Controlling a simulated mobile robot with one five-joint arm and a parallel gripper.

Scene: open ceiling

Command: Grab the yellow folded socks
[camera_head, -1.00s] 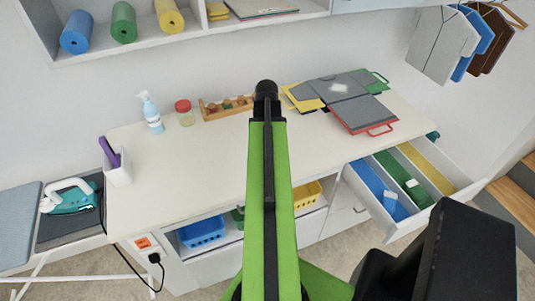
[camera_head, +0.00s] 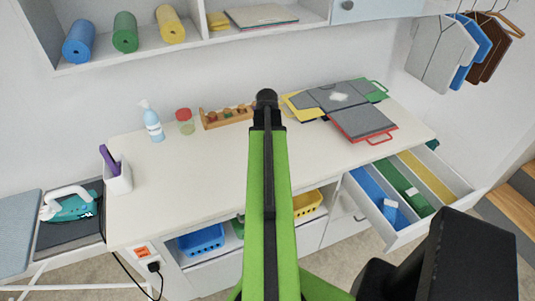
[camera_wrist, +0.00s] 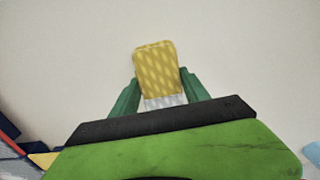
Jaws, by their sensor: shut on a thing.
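The yellow folded socks (camera_wrist: 155,70) have a yellow patterned upper part and a pale grey-white band at the lower end. In the wrist view they sit upright between the two green fingers of my gripper (camera_wrist: 159,88), which is shut on them. A plain pale surface is behind them. In the head view my gripper and the held socks are hidden behind my green arm. A small yellow folded stack (camera_head: 217,19) lies on the wall shelf.
The white worktop (camera_head: 205,178) has a spray bottle (camera_head: 152,122), a jar (camera_head: 185,121), a wooden rack (camera_head: 226,115) and folders (camera_head: 345,104). An open drawer (camera_head: 409,194) juts out at right. The iron (camera_head: 70,204) is at left. The worktop's left middle is clear.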

